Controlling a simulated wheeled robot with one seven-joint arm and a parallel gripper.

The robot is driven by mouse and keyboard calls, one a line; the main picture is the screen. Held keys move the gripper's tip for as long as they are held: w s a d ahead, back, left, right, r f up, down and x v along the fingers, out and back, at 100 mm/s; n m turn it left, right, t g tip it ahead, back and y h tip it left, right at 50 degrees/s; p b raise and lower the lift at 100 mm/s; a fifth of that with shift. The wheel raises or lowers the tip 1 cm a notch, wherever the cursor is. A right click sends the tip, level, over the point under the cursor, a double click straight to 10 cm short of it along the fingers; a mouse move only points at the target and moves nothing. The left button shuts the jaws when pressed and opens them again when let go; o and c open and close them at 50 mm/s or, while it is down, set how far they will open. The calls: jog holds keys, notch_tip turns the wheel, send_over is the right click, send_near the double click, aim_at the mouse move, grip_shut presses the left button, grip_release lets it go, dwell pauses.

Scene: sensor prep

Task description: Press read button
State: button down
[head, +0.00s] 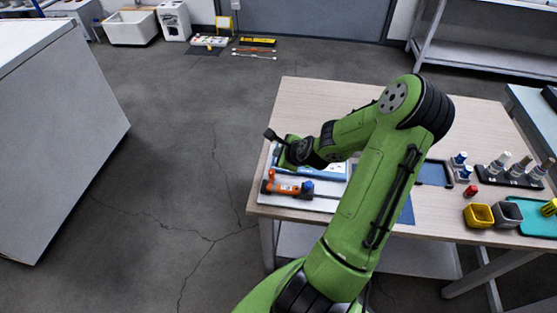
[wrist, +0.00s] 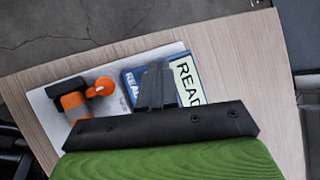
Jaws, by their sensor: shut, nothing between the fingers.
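A blue device (wrist: 202,75) marked READ lies on a white board (wrist: 48,100) on the wooden table. It bears a pale panel (wrist: 185,72) with large dark READ letters and a smaller READ label on its blue left part. My gripper (wrist: 154,82) is shut and empty, its dark fingers over the middle of the device, covering part of it. I cannot tell whether the fingertips touch it. No separate button can be made out. In the head view, my arm and hand hide much of the blue device (head: 338,170).
An orange and black tool (head: 286,188) with an orange knob lies on the board beside the device. To the right are a dark tray (head: 434,174), a yellow bin (head: 479,216), a grey bin (head: 508,214) and several capped vials. Open floor lies left of the table.

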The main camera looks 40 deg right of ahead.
jog(key=shift+f, duration=0.1)
dwell(0.6)
jog(key=shift+f, duration=0.35)
jog(key=shift+f+b, duration=0.4)
jog(key=shift+b, duration=0.1)
jog(key=shift+r, duration=0.1)
dwell(0.5)
jog(key=shift+r+p, duration=0.75)
jog(key=shift+p, duration=0.1)
notch_tip(320, 180, up, 5)
jog(key=p, duration=0.5)
jog(key=shift+r, duration=0.15)
jog(key=shift+f, duration=0.2)
